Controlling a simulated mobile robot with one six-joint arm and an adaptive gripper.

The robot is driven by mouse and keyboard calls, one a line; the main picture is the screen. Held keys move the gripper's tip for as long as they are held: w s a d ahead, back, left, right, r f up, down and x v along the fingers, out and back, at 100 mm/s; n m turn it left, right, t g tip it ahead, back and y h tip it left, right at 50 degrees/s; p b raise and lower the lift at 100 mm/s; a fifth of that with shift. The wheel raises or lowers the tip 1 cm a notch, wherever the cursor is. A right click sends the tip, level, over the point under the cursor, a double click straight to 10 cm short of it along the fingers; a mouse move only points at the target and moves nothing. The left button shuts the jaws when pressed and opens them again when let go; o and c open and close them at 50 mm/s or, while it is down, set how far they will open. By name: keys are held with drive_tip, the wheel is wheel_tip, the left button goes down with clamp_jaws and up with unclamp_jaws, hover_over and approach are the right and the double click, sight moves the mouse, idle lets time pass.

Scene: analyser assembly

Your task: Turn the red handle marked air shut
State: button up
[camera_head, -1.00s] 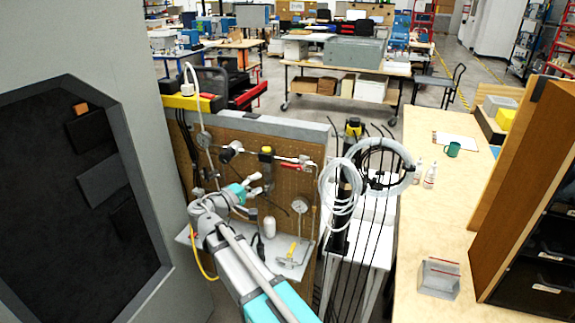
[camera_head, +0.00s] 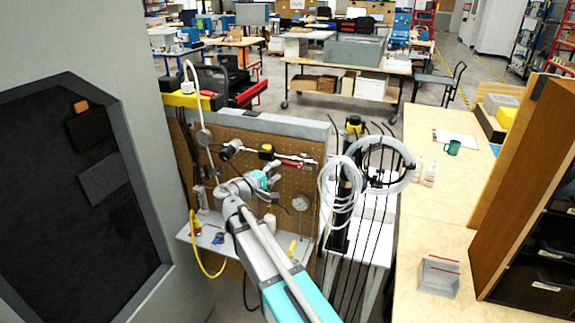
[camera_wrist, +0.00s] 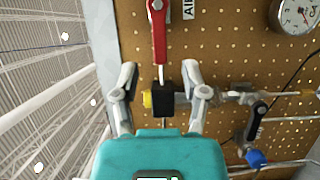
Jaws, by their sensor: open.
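The red handle (camera_wrist: 158,32) is at the top of the wrist view, pointing up in the picture, with a white label reading AIR (camera_wrist: 189,9) beside it. Its thin metal stem runs down to a black valve body (camera_wrist: 163,98) with a yellow part at its left. My gripper (camera_wrist: 160,80) is open, its fingers apart on either side of the valve and stem, with nothing held. Whether the fingers touch anything cannot be told. In the head view the red handle (camera_head: 291,162) lies roughly level on the pegboard, just right of my gripper (camera_head: 269,179).
Piping with a blue-tipped valve (camera_wrist: 255,157) and a round gauge (camera_wrist: 296,12) are close on the pegboard (camera_wrist: 228,52). A grey shelf (camera_head: 205,238) juts out below. Coiled white hoses (camera_head: 340,190) hang to the right. A wooden bench (camera_head: 430,210) stands further right.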

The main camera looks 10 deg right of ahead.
sight(286, 165)
drive_tip(key=shift+x, duration=2.9)
drive_tip(key=shift+c, duration=0.3)
clamp_jaws()
